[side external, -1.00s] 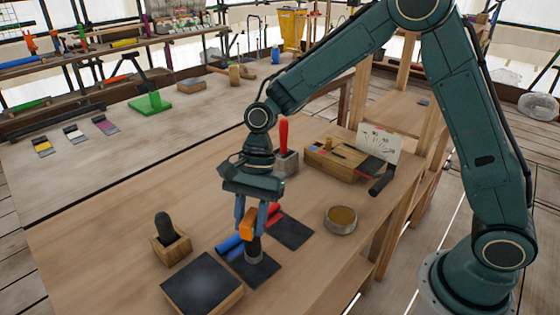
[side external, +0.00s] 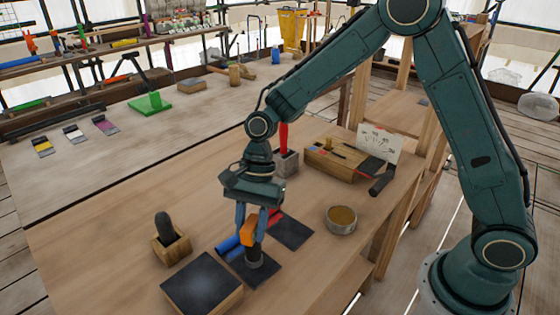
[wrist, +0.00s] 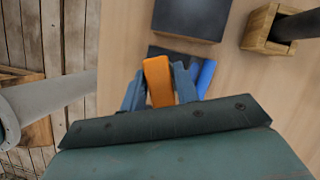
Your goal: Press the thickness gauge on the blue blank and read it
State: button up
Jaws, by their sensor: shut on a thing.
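The thickness gauge (side external: 249,232) has an orange upper body and a dark round lower part. My gripper (side external: 246,222) is shut on its orange body and holds it upright. In the wrist view the orange gauge (wrist: 158,82) sits between my fingers, beside the blue rolls (wrist: 206,75). No reading is visible.
A dark-topped block (side external: 202,283) stands close in front-left. A wooden holder (side external: 171,248) with a dark handle is behind it. A dark sheet with a red end (side external: 290,232) lies to the right, near a round tin (side external: 340,220). The bench left of the holder is clear.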

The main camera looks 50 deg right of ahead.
jog(key=shift+f, duration=0.7)
dwell(1.4)
jog(key=shift+r, duration=0.1)
jog(key=shift+r, duration=2.5)
jog(key=shift+f, duration=2.3)
jog(key=o, duration=1.2)
